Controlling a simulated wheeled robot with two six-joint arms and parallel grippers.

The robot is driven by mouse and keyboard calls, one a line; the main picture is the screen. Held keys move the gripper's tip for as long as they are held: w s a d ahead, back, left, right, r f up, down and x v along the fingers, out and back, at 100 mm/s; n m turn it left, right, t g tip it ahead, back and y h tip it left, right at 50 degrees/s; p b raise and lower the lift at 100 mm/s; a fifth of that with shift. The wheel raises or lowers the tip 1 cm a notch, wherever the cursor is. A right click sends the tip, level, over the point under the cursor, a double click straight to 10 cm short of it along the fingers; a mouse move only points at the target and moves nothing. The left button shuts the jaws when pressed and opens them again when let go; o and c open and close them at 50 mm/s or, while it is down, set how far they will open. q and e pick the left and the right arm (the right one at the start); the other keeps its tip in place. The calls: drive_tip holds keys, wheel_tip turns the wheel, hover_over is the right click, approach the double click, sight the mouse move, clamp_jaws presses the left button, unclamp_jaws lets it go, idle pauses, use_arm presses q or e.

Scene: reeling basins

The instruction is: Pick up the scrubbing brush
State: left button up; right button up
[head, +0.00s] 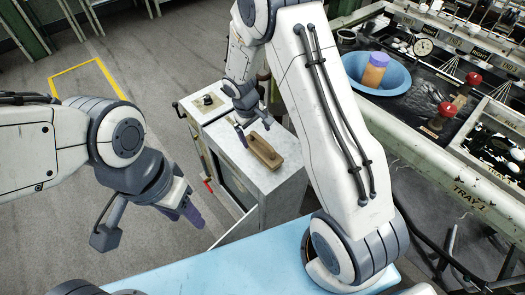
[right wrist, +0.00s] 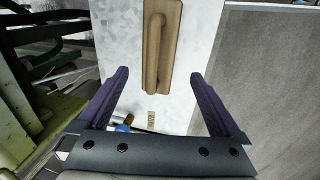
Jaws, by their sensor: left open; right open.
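The scrubbing brush (head: 265,150) is a brown wooden block with a raised handle. It lies on the pale metal top of a cabinet (head: 289,182). In the right wrist view the brush (right wrist: 158,45) is ahead of the fingertips, roughly centred between them, handle facing the camera. My right gripper (head: 253,130) is open and empty above the cabinet top, beside the brush in the head view; its purple fingers also show in the right wrist view (right wrist: 158,80). My left gripper (head: 185,208) hangs over the floor at the left, away from the brush. Its fingers overlap in the view.
A blue basin (head: 394,83) with an orange and purple cylinder (head: 375,70) stands at the upper right. Red knobs (head: 446,109) and a gauge (head: 423,47) sit nearby. A light blue surface (head: 235,262) is at the front. The grey floor left of the cabinet is open.

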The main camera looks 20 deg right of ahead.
sight(262, 140)
drive_tip(key=f, duration=0.3)
drive_tip(key=d+f, duration=0.1)
drive_tip(key=f, duration=0.2)
drive_tip(key=d+f, duration=0.1)
drive_tip(key=f, duration=0.1)
drive_tip(key=shift+w+f+b, duration=0.15)
drive_tip(key=shift+f+b, duration=0.15)
drive_tip(key=shift+f, duration=0.1)
drive_tip(key=c, duration=1.5)
drive_tip(key=shift+r, duration=0.1)
drive_tip(key=shift+r, duration=0.55)
wheel_tip(262, 140, up, 3)
drive_tip(key=shift+r+p, duration=0.1)
drive_tip(key=shift+p, duration=0.2)
drive_tip(key=s+d+r, duration=0.1)
drive_tip(key=s+r, duration=0.1)
drive_tip(key=s, duration=0.1)
drive_tip(key=s+d+r+b, duration=0.1)
drive_tip(key=s+r, duration=0.1)
drive_tip(key=s, duration=0.2)
drive_tip(key=s+d+r, duration=0.1)
drive_tip(key=s+r, duration=0.1)
drive_tip(key=s, duration=0.2)
drive_tip(key=shift+s+d+r, duration=0.1)
drive_tip(key=shift+d+r, duration=0.15)
drive_tip(key=shift+r, duration=0.05)
